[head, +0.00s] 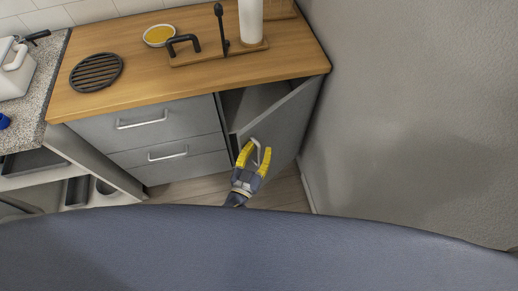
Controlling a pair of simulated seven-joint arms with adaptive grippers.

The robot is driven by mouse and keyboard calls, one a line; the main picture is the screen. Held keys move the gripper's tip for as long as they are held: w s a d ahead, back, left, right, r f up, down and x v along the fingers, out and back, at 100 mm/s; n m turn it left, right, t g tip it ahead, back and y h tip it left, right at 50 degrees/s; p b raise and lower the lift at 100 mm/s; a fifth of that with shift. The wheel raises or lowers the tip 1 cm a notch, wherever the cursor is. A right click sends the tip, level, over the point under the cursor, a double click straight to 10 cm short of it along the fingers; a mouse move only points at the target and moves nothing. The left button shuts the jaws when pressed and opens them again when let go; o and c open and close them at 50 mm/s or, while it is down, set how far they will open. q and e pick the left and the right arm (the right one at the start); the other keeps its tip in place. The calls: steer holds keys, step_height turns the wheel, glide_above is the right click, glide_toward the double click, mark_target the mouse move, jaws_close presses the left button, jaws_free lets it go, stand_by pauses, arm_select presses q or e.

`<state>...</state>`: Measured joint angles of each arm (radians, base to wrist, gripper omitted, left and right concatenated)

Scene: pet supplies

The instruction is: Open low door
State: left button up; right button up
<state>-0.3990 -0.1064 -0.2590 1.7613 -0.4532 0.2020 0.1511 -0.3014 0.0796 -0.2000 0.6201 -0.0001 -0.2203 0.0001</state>
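The low door (285,125) is a grey cabinet door at the right end of the wooden-topped counter. It stands partly open, swung outward, with a dark gap showing the cabinet interior (250,100) at its left. Its pale bar handle (256,146) is near the top of the door's free edge. My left gripper (257,151), with yellow fingers, is at the handle. Its fingers are spread, one on each side of the handle; whether they touch it I cannot tell. My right gripper is not in view.
Two closed grey drawers (150,125) are left of the door. The wooden counter (190,85) holds a round black trivet (96,72), a yellow-filled bowl (159,35) and a paper roll (250,20). A grey wall (400,110) stands close to the door's right.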

arm_select(q)
steer(key=v, duration=1.2)
steer(key=shift+o, duration=0.4)
steer(key=shift+r, duration=0.1)
